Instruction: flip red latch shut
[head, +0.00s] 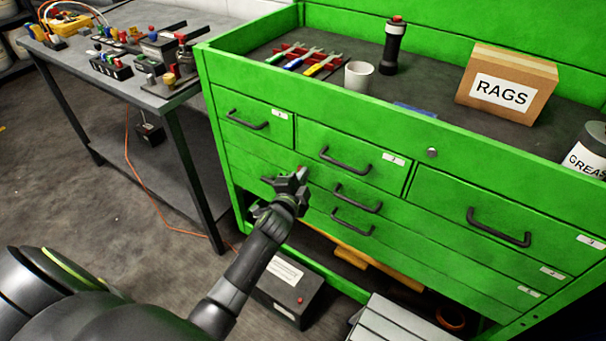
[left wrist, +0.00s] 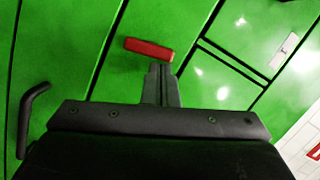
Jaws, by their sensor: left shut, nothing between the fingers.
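The red latch (left wrist: 149,49) is a short red bar on the green drawer front in the left wrist view. It lies nearly level across that picture, slightly tilted, with its left end close to a drawer seam. In the head view only a small red bit of it (head: 302,168) shows at my fingertips. My left gripper (head: 301,177) is shut and empty in front of the green cabinet (head: 262,148). In the left wrist view its fingertips (left wrist: 161,67) sit just below the right half of the latch. I cannot tell whether they touch it. My right gripper is not in view.
Black drawer handles (head: 345,162) stick out from the cabinet front near my left gripper. A mug (head: 359,75), a flashlight (head: 393,48) and a rags box (head: 507,84) stand on top. A workbench (head: 110,84) is at the left. A black box (head: 288,291) lies below.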

